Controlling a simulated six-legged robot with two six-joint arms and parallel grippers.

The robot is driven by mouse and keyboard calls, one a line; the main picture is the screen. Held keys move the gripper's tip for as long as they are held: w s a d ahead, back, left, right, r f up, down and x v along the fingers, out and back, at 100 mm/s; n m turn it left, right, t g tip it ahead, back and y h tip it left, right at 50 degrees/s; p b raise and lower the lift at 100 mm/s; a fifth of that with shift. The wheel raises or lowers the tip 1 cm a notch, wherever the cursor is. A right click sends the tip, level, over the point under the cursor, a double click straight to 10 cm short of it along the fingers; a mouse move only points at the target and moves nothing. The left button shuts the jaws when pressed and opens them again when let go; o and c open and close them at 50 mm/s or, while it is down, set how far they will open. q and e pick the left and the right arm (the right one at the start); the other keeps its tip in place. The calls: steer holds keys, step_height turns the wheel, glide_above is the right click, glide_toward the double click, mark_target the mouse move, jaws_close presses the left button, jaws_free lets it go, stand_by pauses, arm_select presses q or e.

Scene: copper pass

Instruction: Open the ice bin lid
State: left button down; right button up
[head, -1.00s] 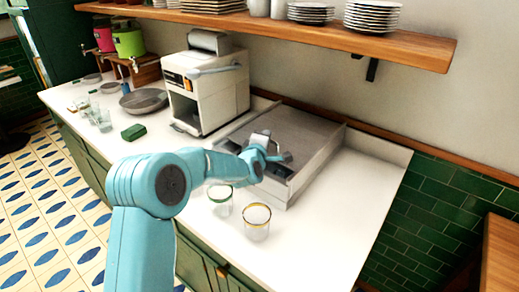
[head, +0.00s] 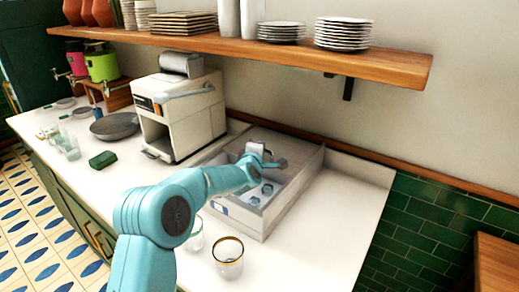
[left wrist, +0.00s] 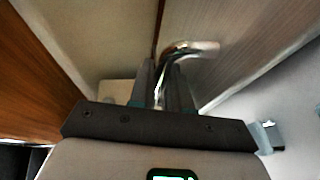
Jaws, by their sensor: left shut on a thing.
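The ice bin (head: 240,216) is a pale, low box on the white counter. Its grey lid (head: 292,148) covers the rear part, and the front part is uncovered, with a few pale blue ice pieces (head: 267,188) inside. My left gripper (head: 262,158) is over the bin at the lid's front edge, shut on the shiny lid handle. In the left wrist view the fingers (left wrist: 163,80) close around the bent metal handle (left wrist: 190,47), beside a brushed grey surface. My arm hides part of the bin's left side. My right gripper is not in view.
Two glasses stand in front of the bin; the gold-rimmed glass (head: 228,258) is clear of my arm, the other is partly behind it. A white machine (head: 180,110) stands left of the bin. A wooden shelf (head: 300,58) with plates hangs above. The counter's right end is clear.

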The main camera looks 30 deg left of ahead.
arm_select(q)
steer(key=c, duration=1.4)
jaws_free()
steer(key=shift+s+d, duration=0.1)
steer(key=shift+c, duration=0.2)
steer(key=shift+s, duration=0.15)
steer(key=b+v, duration=0.4)
steer(key=v, duration=1.2)
steer(key=shift+s+r, duration=0.1)
